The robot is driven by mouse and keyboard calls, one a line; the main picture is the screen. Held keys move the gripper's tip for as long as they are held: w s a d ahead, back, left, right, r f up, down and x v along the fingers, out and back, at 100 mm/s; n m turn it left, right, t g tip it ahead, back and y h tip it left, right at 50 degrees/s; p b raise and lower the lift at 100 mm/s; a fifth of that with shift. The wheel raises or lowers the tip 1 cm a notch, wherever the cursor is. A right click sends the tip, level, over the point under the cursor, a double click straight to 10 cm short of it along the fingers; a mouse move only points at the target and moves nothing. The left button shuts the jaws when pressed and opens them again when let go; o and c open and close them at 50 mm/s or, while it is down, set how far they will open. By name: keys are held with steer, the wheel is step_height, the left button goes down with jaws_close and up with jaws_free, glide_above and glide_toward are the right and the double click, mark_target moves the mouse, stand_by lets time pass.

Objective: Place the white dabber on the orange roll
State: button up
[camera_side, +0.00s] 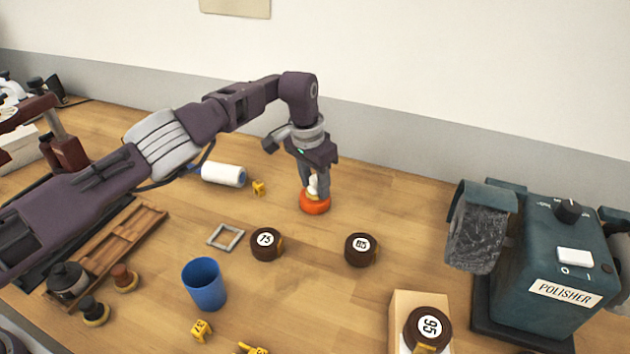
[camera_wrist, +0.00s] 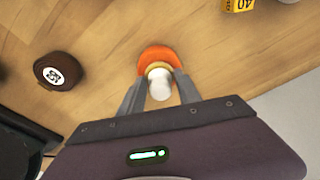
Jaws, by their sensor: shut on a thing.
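The white dabber (camera_side: 313,185) has a pale knob and a yellowish base, and stands upright at the orange roll. My gripper (camera_side: 314,192) points down with its fingers shut on the dabber; in the wrist view my gripper (camera_wrist: 160,90) has a finger on each side of the white dabber (camera_wrist: 159,84). The orange roll (camera_side: 315,207) lies on the table directly under the dabber, and the orange roll (camera_wrist: 158,55) shows around its base in the wrist view. The dabber looks to be on the roll, but I cannot tell whether they touch.
Brown rolls marked 75 (camera_side: 266,244) and 85 (camera_side: 361,249) lie in front. A blue cup (camera_side: 204,284), a grey square frame (camera_side: 225,237) and a white roll (camera_side: 223,174) are to the left. The polisher (camera_side: 550,260) stands at right. Table right of the orange roll is clear.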

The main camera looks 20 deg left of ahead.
mark_target(309, 195)
steer(key=o, duration=1.3)
steer(key=r, duration=0.4)
steer(key=s+r, duration=0.1)
steer(key=r, duration=0.7)
steer(key=shift+s+a, duration=0.35)
steer(key=shift+r, duration=0.1)
